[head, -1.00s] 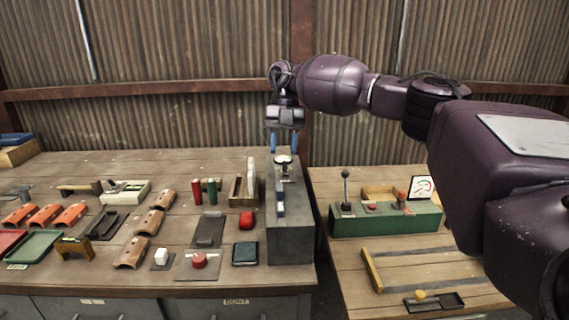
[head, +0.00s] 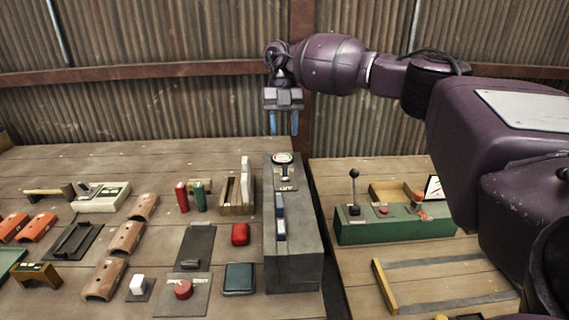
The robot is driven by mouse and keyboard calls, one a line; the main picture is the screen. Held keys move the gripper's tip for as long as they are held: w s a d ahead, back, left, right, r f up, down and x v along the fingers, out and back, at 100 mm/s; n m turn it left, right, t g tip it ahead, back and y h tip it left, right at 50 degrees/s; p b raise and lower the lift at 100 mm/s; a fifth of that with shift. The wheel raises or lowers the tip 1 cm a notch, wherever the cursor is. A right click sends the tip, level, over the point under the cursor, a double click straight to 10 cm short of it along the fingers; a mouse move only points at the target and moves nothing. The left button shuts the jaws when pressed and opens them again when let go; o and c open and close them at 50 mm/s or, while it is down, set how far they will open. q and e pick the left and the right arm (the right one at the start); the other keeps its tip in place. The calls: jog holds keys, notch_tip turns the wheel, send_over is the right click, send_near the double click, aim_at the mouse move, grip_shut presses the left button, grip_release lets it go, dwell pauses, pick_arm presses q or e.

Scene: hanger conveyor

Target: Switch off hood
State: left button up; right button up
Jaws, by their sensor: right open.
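My right gripper (head: 284,124) is open, with two blue fingertips pointing down and nothing between them. It hangs above the far end of a tall grey box (head: 294,262). On the box top, just below the fingers in the picture, is a small lever switch (head: 285,172) with a pale round plate behind it and a label in front that seems to read LIFT. I cannot make out any control marked as the hood's. My left gripper is not in view.
A green box (head: 380,231) with a black-knobbed lever (head: 354,186) and a red button stands on the right table. Left of the grey box lie a red button (head: 183,289), a red block (head: 240,234), a dark-green-topped block (head: 239,278) and orange-brown curved pieces. A gap separates the tables.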

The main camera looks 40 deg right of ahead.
aim_at(285, 166)
jog(key=x, duration=0.9)
jog(key=shift+s+a+f, duration=0.1)
jog(key=shift+s+f, duration=0.05)
jog(key=shift+f, duration=0.15)
grip_shut()
